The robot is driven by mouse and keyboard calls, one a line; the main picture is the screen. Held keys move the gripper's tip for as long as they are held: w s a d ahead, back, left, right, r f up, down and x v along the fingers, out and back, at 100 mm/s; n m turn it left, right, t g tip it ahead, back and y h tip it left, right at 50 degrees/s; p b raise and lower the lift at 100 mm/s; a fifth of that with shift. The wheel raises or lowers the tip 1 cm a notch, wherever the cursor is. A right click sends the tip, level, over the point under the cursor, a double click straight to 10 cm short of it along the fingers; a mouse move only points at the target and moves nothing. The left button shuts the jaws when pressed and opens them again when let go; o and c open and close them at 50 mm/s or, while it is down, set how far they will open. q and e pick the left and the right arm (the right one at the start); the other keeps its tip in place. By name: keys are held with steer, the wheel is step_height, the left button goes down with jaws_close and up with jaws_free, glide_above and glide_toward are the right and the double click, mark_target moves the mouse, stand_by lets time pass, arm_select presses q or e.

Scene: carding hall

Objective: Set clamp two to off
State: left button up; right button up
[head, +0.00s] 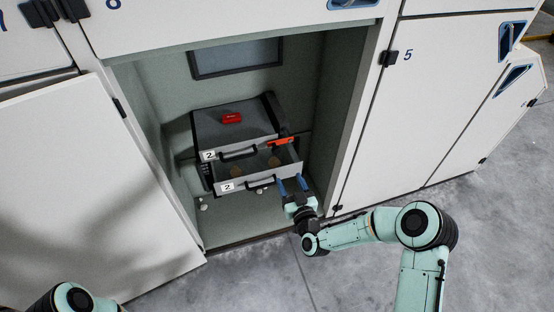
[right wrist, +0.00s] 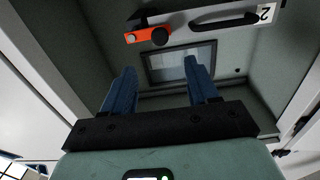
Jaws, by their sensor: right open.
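An orange lever (head: 283,141), which looks like the clamp, is at the right end of the upper drawer front marked 2 (head: 209,155), inside the open cabinet. In the right wrist view the orange lever (right wrist: 146,34) lies roughly sideways with a round black knob at one end, beside a black handle (right wrist: 225,22). My right gripper (head: 291,183) is open and empty, just in front of the cabinet opening, below and apart from the lever. Its two blue fingers also show in the right wrist view (right wrist: 160,72). My left gripper is outside the picture.
A lower drawer (head: 229,186), also marked 2, stands pulled out with brownish round things inside. A red object (head: 231,118) lies on the grey unit's top. The open white door (head: 85,180) is left; closed panel 5 (head: 390,110) is right. Bare floor (head: 300,285) lies in front.

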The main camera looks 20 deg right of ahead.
mark_target(277, 151)
steer(key=w+b, duration=0.1)
steer(key=w, duration=0.3)
steer(key=w+b, duration=0.1)
steer(key=w, duration=0.3)
steer(key=w+b, duration=0.1)
steer(key=w, duration=0.4)
steer(key=shift+a+r, duration=0.2)
steer(key=shift+a, duration=0.05)
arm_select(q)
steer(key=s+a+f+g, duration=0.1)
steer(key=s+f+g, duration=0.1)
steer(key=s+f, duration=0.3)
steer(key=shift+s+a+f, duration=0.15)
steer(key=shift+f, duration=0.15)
arm_select(e)
jaws_close()
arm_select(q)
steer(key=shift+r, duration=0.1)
